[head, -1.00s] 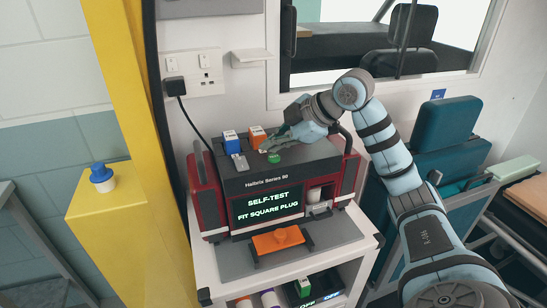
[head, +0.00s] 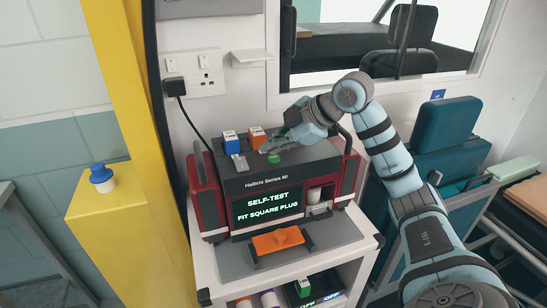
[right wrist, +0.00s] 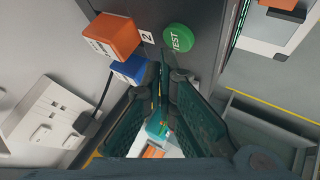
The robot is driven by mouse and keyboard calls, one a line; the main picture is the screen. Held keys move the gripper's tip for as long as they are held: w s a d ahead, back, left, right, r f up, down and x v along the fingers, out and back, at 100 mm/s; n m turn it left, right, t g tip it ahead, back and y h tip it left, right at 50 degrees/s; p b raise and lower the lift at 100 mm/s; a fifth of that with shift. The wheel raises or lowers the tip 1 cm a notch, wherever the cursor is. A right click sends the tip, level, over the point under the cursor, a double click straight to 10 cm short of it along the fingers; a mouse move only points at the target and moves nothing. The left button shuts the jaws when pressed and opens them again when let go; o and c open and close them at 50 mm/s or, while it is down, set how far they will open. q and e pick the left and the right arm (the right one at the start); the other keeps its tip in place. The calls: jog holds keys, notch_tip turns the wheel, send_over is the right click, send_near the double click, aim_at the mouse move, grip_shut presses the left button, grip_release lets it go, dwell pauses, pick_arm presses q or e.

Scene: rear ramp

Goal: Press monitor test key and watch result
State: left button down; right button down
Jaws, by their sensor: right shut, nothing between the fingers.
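The monitor (head: 215,188) is a dark box with red sides on a trolley. Its lit screen (head: 267,205) reads "SELF-TEST" and "FIT SQUARE PLUG". The round green test key (head: 274,157) is on its top; in the right wrist view the key (right wrist: 178,38) is marked "TEST". My right gripper (head: 266,147) is shut and empty, its fingertips close behind the key. In the right wrist view the fingertips (right wrist: 163,68) are beside the key, and the key face is uncovered. I cannot tell if they touch it. My left gripper is not in view.
An orange block (head: 257,134) and a blue block (head: 232,142) stand at the monitor's back edge, close to my right fingers. A grey piece (head: 239,162) lies on top. A black cable runs to a wall socket (head: 207,80). A yellow post (head: 120,150) stands at left.

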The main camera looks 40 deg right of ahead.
aim_at(272, 159)
jog(key=shift+f, duration=0.25)
jog(key=shift+f, duration=0.4)
dwell(0.5)
jog(key=shift+r+p, duration=0.85)
jog(key=shift+p, duration=0.1)
notch_tip(272, 159, up, 5)
jog(key=p, duration=0.6)
jog(key=shift+r, duration=0.1)
dwell(0.7)
